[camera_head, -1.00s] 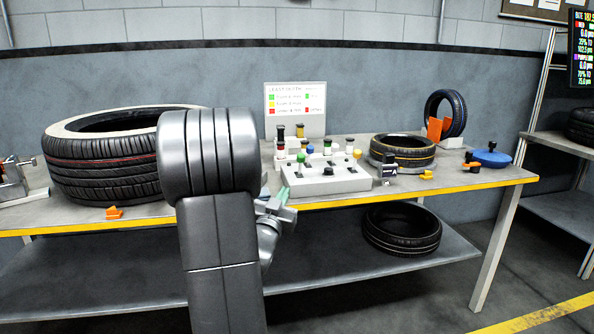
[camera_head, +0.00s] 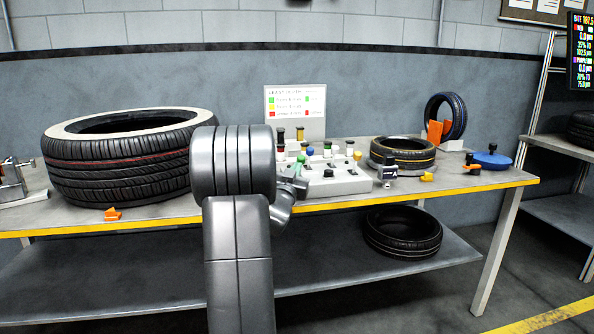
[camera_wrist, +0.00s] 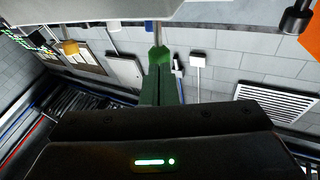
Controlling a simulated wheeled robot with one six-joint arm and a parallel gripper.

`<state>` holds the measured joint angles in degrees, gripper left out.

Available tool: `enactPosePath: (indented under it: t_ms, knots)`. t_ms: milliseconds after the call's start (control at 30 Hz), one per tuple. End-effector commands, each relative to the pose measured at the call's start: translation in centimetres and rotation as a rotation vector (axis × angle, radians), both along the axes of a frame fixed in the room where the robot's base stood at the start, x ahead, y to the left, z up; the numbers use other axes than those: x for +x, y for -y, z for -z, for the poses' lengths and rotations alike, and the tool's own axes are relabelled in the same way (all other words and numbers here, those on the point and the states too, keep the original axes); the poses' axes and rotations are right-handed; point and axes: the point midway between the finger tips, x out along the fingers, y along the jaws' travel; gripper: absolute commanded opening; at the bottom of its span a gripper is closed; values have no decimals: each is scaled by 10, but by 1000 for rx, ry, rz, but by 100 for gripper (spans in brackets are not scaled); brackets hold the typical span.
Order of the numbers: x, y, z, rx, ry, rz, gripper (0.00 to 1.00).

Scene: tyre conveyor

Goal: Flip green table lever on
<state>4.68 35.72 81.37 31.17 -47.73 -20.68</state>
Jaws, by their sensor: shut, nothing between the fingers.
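The grey control box (camera_head: 345,183) sits on the table, carrying several levers with coloured knobs. My gripper (camera_head: 301,163) has green fingers and is at the box's left end, partly hidden by my arm. In the wrist view my gripper (camera_wrist: 158,54) has its fingers together and empty, reaching toward the box edge. I cannot tell there whether the fingers touch a lever.
A large tyre (camera_head: 120,165) lies at the left of the table, with a smaller yellow-striped tyre (camera_head: 403,153) right of the box. A sign board (camera_head: 295,104) stands behind the box. A blue-striped tyre (camera_head: 445,112) stands at the back right.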

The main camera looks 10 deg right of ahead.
Motion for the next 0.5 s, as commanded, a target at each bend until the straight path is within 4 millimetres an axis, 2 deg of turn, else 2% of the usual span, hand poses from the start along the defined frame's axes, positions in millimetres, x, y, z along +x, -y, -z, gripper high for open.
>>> enactPosePath:
  t_ms: [200,500]
  knots:
    - [9,5,-3,1,0,1,0]
    - [9,5,-3,0,0,0,0]
